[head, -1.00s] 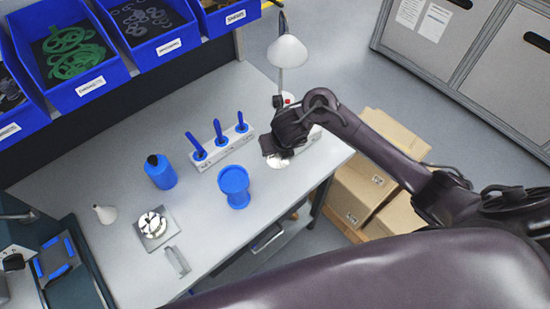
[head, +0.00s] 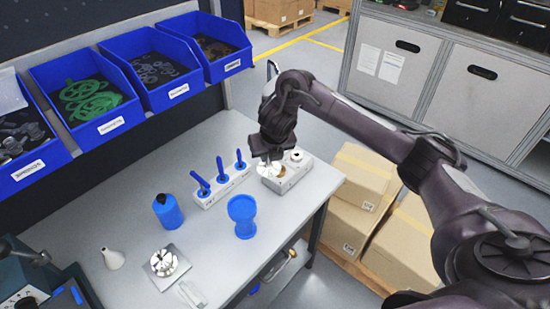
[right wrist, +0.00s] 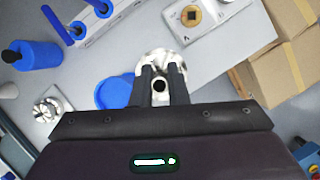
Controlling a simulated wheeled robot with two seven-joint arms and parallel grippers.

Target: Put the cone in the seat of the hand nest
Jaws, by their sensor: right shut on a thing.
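My right gripper (head: 268,156) points down over the right end of the bench, shut on a shiny steel part that I take for the cone. In the right wrist view the part (right wrist: 158,62) shows as a bright round shape between and beyond the fingers (right wrist: 161,88), partly hidden by them. A pale block (head: 288,178), perhaps the hand nest, lies at the bench's right end. In the right wrist view this block (right wrist: 222,10) has a brass disc with a dark square centre and stands apart from the fingers. My left gripper is not in view.
A blue cup-like stand (head: 242,215), a blue bottle (head: 168,212) and a rack with blue-handled tools (head: 221,187) stand nearby. A jawed steel fixture (head: 165,263) and a white conical bottle (head: 112,258) are at left. Cardboard boxes (head: 352,190) stand beyond the bench's right edge.

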